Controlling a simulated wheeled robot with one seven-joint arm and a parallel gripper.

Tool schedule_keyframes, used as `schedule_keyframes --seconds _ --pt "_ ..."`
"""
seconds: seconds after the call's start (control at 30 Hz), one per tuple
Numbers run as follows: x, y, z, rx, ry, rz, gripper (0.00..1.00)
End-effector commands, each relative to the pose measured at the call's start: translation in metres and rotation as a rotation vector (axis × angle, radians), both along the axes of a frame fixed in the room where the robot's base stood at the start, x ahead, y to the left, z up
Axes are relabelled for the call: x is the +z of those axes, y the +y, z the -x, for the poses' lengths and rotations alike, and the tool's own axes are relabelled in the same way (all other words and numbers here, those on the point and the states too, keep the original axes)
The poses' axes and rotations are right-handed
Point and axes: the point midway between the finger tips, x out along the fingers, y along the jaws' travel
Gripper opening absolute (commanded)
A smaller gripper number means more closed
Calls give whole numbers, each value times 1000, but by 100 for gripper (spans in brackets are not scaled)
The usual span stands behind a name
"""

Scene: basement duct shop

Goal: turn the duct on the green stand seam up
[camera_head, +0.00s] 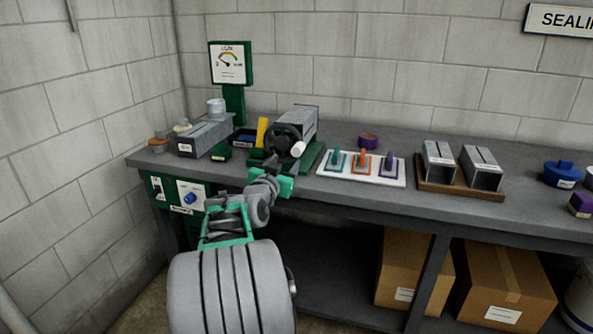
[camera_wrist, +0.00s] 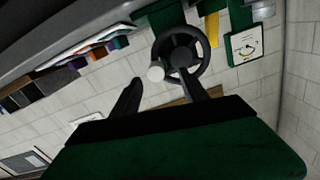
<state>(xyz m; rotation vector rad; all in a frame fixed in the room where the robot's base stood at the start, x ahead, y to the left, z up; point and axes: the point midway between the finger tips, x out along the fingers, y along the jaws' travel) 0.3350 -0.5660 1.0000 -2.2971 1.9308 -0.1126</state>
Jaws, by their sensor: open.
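The duct (camera_head: 302,117) is a grey box section on the green stand (camera_head: 312,160) at the back of the bench. A dark handwheel (camera_head: 283,139) with a pale knob (camera_head: 298,149) is at its near end. I cannot make out where the duct's seam faces. My gripper (camera_head: 279,168) is open and empty, just in front of and below the wheel. In the wrist view the wheel (camera_wrist: 198,67) and its knob (camera_wrist: 155,73) show beyond the spread fingers (camera_wrist: 158,95); contact cannot be told. The duct is mostly hidden behind the wheel there.
A green gauge post (camera_head: 231,64) stands behind left. Another grey duct (camera_head: 203,136) lies left of the stand. A white tray (camera_head: 389,177) with three coloured tools is right. Further right, a brown tray (camera_head: 460,192) holds two ducts. A control panel (camera_head: 181,196) is on the bench front.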

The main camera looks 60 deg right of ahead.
Motion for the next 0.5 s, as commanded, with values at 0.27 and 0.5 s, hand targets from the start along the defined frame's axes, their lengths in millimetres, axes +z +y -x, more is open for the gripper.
schedule_keyframes --seconds 0.27,0.5 --pt "5 -46 7 -26 -10 30 52" --pt "5 -82 0 -23 -9 31 52"
